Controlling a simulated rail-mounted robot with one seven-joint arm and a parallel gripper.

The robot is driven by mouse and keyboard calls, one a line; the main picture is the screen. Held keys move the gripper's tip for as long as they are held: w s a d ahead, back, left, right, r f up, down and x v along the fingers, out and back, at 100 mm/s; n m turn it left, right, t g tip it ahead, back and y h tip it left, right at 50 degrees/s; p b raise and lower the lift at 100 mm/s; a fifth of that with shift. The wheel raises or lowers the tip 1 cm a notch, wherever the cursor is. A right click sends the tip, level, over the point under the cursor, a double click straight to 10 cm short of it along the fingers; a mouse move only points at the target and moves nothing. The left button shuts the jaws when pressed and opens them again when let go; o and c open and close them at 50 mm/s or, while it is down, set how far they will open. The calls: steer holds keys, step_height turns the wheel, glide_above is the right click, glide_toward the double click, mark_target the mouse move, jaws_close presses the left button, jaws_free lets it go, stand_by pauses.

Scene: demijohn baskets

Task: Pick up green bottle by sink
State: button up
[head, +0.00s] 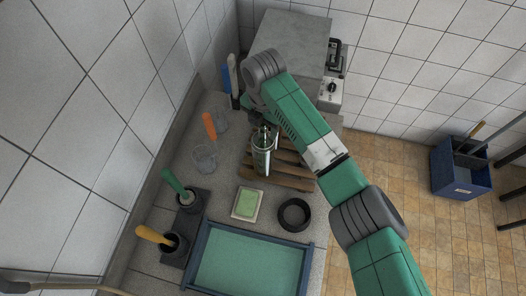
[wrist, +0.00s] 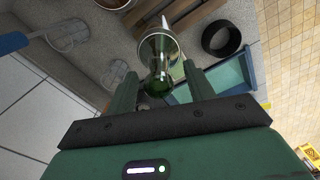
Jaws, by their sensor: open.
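A green glass bottle (head: 262,158) stands on or just beside a slatted wooden rack on the counter, below my arm in the head view. In the wrist view the bottle (wrist: 159,82) shows dark green at its near end, with a clearer, pale-rimmed part beyond. My gripper (wrist: 162,74) is open, with one finger on each side of the bottle's near end. Gaps show between the bottle and both fingers. In the head view my gripper (head: 264,126) is partly hidden by my arm, just above the bottle. The teal basin in a blue frame (head: 250,262) lies nearer the front; I cannot tell whether it is the sink.
A tiled wall (head: 90,120) bounds the counter on the left.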

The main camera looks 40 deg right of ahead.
step_height(320, 180, down, 2)
steer(key=shift+d, duration=0.1)
jaws_close()
steer(key=shift+w, duration=0.1)
steer(key=shift+r, duration=0.15)
steer(key=shift+r+b, duration=0.4)
steer(key=shift+r, duration=1.3)
steer(key=s+a+r+p, duration=0.1)
steer(key=s+a+p, duration=0.1)
steer(key=s+a, duration=0.8)
steer(key=shift+s+a+r+p, duration=0.2)
steer(key=shift+s+a+p, duration=0.2)
steer(key=shift+a, duration=0.6)
